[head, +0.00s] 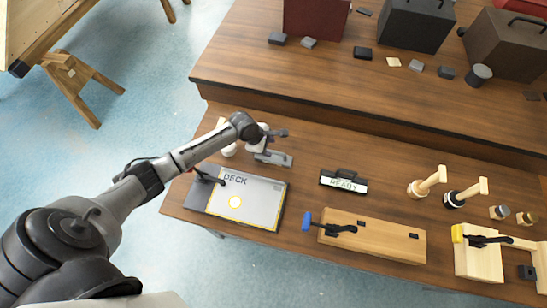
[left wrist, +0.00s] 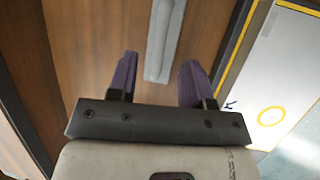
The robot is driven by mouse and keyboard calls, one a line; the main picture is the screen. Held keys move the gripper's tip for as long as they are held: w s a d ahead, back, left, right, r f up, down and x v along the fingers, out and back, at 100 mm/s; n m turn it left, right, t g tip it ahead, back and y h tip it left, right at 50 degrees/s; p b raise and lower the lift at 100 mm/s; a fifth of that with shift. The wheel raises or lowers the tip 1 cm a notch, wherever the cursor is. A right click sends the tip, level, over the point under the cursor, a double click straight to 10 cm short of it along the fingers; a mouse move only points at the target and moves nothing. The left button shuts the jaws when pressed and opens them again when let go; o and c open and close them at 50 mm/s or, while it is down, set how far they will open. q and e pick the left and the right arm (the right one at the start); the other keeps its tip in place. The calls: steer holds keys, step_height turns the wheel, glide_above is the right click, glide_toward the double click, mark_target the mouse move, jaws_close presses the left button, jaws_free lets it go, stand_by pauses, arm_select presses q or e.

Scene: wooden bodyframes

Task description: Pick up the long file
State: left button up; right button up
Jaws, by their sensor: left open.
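A long flat grey metal bar, which looks like the long file (left wrist: 163,40), lies on the brown wooden bench in the left wrist view. What seems to be the same grey piece (head: 280,159) shows in the head view just beyond the DECK board. My left gripper (left wrist: 159,62) is open, with one purple finger on each side of the bar's near end. I cannot tell whether the fingers are level with it or still above it. In the head view the left gripper (head: 268,144) is small and partly hides the bar. My right gripper is in neither view.
The DECK board (head: 262,200) with a yellow border lies close to the left gripper. A black READY display (head: 343,183), a clamped wooden block (head: 375,238) and wooden-handled tools (head: 427,183) stand to the right. A raised shelf edge (head: 330,125) runs behind.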

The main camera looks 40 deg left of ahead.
mark_target(273, 151)
arm_select(q)
steer(key=shift+b+x, duration=0.6)
steer(key=shift+x, duration=2.5)
steer(key=shift+s+a, duration=0.1)
steer(key=shift+c, duration=0.3)
jaws_close()
